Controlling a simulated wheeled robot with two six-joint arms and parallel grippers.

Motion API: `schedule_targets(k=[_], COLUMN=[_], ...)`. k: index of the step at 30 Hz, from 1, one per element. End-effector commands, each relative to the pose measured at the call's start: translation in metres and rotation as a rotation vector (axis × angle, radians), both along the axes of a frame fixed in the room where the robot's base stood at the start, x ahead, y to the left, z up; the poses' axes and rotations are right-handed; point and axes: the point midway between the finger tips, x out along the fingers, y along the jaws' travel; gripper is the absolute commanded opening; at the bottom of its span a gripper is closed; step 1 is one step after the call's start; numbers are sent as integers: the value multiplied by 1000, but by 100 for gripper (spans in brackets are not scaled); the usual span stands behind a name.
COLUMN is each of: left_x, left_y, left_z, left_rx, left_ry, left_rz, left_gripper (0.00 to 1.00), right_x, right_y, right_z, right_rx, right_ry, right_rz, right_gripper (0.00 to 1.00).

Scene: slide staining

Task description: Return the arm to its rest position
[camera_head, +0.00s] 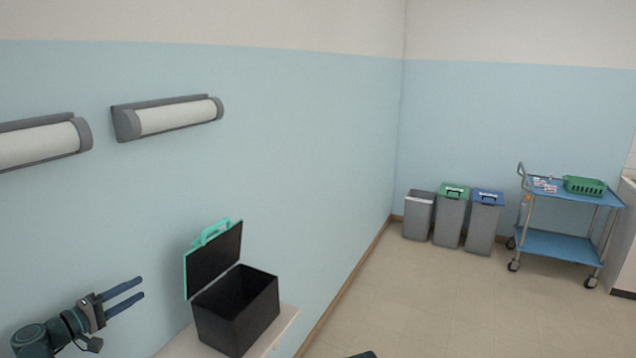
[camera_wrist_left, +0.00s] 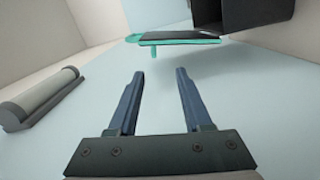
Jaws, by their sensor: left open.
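My left gripper (camera_head: 124,296) is in the lower left of the head view, with its two blue fingers apart and nothing between them. It is left of the black box and apart from it. In the left wrist view the gripper (camera_wrist_left: 160,82) also shows open and empty, with pale blue wall beyond the fingertips. My right gripper is not in either view.
A black box (camera_head: 240,312) with its teal-edged lid (camera_head: 213,260) raised stands on a pale surface (camera_head: 277,335). Grey wall lamps (camera_head: 168,117) are above. Grey bins (camera_head: 450,222) and a blue trolley (camera_head: 560,246) with a green basket (camera_head: 584,186) stand far right. The floor between is clear.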

Motion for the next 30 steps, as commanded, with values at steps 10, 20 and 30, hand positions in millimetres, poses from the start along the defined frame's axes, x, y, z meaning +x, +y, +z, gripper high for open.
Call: schedule_targets(k=[10,20,30], left_x=[18,14,-72], left_y=[-75,-239,-399], left_z=[-31,-106,-194], left_rx=[79,317,804], left_ry=[110,355,653], left_rz=[-131,-439,-822], left_gripper=[50,50,50], right_x=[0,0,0], right_y=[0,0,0], right_z=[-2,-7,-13], right_rx=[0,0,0], right_ry=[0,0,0], right_rz=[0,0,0], right_gripper=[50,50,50])
